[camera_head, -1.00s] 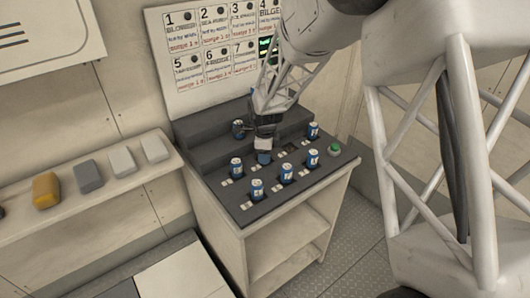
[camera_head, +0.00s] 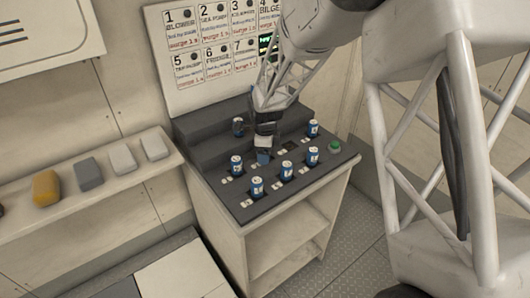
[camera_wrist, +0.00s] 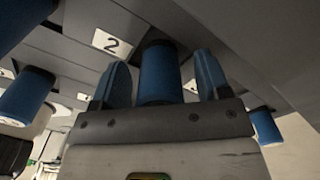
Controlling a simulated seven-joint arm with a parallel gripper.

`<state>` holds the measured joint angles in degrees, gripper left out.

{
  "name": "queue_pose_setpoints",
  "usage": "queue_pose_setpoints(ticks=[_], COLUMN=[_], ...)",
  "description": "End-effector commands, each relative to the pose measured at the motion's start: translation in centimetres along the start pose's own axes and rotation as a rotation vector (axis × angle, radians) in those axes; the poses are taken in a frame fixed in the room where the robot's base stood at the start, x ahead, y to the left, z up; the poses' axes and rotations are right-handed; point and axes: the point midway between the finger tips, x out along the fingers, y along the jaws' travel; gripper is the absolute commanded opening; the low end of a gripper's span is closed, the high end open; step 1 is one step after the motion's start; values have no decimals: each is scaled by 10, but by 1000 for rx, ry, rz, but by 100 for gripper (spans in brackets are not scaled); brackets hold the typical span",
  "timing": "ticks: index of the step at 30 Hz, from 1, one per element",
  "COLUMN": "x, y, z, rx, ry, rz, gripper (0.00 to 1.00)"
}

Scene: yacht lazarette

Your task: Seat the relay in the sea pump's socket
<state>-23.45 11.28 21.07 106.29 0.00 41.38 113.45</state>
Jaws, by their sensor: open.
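A blue cylindrical relay (camera_wrist: 160,75) stands between my gripper's two blue fingers in the wrist view. Its far end meets a dark socket opening beside a white label marked 2 (camera_wrist: 112,43); how deep it sits is hard to tell. My gripper (camera_wrist: 161,85) is open, with a narrow gap on each side of the relay. In the head view my gripper (camera_head: 263,150) is low over the middle of the dark socket panel (camera_head: 213,180), and the relay is partly hidden beneath it.
Several other blue-and-white relays stand close around, such as one at the front (camera_head: 257,187) and one at right (camera_head: 312,156). An empty dark socket (camera_head: 290,146) and a green button (camera_head: 335,147) lie to the right. A numbered card board (camera_head: 215,55) rises behind.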

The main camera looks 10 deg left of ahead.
Motion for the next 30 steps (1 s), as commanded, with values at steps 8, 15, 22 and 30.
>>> queue_pose_setpoints(ticks=[8,15,22,30], x=[-24,-54,-73,-76], y=[0,0,0,0], z=[0,0,0,0], rx=[0,0,0,0], ry=[-1,-1,0,0], rz=[-3,-2,-1,-1], gripper=[69,69,69,69])
